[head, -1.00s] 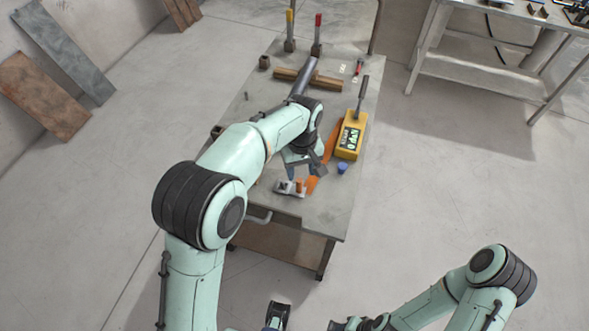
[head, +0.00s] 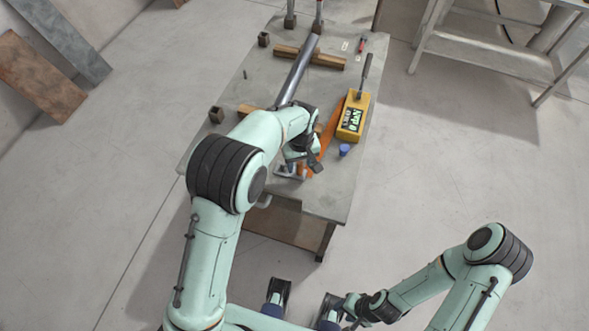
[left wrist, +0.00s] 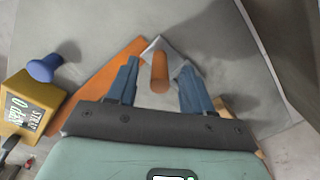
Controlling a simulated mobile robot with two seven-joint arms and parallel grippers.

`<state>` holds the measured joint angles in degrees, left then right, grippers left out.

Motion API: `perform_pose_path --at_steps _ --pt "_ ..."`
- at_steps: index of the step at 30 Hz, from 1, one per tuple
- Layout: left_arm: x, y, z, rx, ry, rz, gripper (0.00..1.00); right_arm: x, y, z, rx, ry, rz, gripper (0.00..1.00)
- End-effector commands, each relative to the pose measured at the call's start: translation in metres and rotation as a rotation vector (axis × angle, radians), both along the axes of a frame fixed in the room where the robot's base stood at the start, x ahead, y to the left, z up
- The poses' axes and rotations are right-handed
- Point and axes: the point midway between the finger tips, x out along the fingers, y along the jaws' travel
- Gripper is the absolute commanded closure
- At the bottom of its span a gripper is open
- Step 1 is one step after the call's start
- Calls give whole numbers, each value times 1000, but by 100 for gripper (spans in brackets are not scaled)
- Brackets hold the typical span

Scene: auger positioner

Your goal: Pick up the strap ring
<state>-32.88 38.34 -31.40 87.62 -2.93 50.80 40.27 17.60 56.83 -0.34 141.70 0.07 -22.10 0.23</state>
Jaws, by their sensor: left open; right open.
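The strap ring (left wrist: 150,48) is a grey metal piece with an orange roller or bar (left wrist: 160,72), lying on the workbench at the end of an orange strap (left wrist: 105,85). In the head view the ring (head: 290,169) is partly hidden by my left gripper (head: 303,166). In the left wrist view the blue fingers of my left gripper (left wrist: 158,68) are open, one on each side of the orange bar, and empty. I cannot tell whether they touch the ring. My right gripper (head: 350,311) is far from the bench at the bottom, small and hard to make out.
A yellow device (head: 352,118) with a display stands right of the strap, with a blue knob-like piece (head: 344,150) near it. A dark tube (head: 298,70) lies over wooden blocks (head: 325,60) on the bench (head: 330,190).

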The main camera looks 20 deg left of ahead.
Motion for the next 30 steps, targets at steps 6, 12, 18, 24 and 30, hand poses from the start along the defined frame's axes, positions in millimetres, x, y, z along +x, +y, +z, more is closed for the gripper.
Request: perform_pose_path --at_steps 6,12,18,24,30 --pt "1 1 -31 0 1 -1 49 -1 0 -3 0 1 0 57" --pt "2 1 -31 -1 -1 -1 49 -1 0 -3 0 1 0 57" --pt "2 1 -31 -1 -1 0 100 -1 0 -3 0 1 0 57" --pt "2 1 -31 0 -1 0 100 -1 0 -3 0 1 0 57" --pt "2 1 -26 -1 -3 0 100 -1 0 -2 0 1 0 57"
